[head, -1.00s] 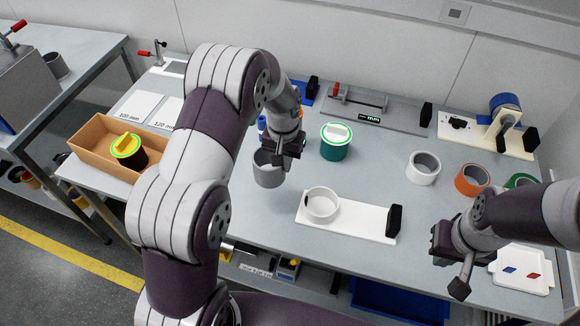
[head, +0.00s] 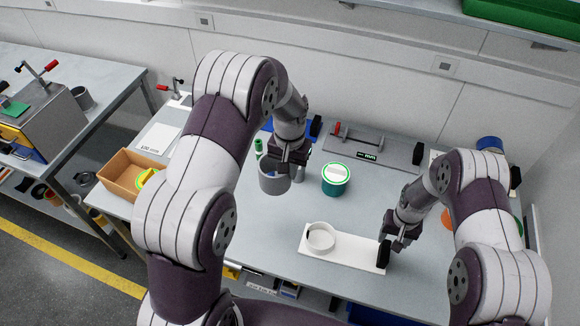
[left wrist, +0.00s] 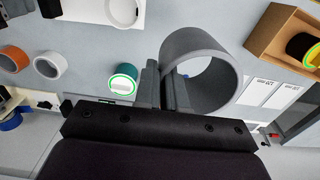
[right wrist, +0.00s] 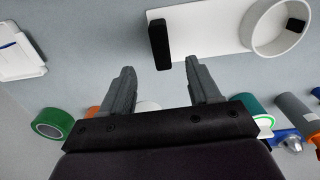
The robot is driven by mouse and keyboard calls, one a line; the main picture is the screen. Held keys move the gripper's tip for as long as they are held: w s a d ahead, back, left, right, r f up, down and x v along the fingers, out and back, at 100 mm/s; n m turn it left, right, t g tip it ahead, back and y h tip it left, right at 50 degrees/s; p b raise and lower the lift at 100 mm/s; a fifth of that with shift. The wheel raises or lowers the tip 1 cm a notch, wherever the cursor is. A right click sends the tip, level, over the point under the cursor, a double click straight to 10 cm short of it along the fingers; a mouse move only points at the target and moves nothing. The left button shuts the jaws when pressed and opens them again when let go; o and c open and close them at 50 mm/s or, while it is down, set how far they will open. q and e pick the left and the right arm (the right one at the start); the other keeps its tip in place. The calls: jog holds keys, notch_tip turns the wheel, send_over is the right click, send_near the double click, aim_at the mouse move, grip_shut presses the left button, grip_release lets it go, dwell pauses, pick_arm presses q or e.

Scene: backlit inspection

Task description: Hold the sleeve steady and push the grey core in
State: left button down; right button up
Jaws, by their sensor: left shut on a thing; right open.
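A grey hollow tube (head: 273,181) is in my left gripper (head: 288,166), which is shut on its wall. In the left wrist view the tube (left wrist: 234,72) shows its open bore, with one wall between the fingers (left wrist: 165,88). A short white ring (head: 320,238) stands on a white plate (head: 352,251) with a black block (head: 384,254) at its right end. My right gripper (head: 402,238) is open beside that block. In the right wrist view its empty fingers (right wrist: 162,85) point toward the block (right wrist: 160,44), with the ring (right wrist: 281,28) further right.
A teal tub (head: 335,180) stands behind the plate. A cardboard box (head: 122,180) holds a yellow-topped roll at the left. A grey fixture (head: 372,142) lies at the back. A white tray (right wrist: 20,50) and green tape roll (right wrist: 52,122) are beside my right gripper.

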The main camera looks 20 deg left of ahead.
aim_at(386, 252)
pick_arm(q)
notch_tip(386, 252, down, 8)
jog(key=b, duration=0.7)
jog(key=shift+w+r, duration=0.1)
jog(key=shift+w, duration=0.05)
pick_arm(e)
jog(key=f, duration=1.2)
jog(key=shift+w, duration=0.3)
grip_shut()
pick_arm(q)
jog(key=shift+b, duration=0.3)
pick_arm(e)
jog(key=shift+s, duration=0.1)
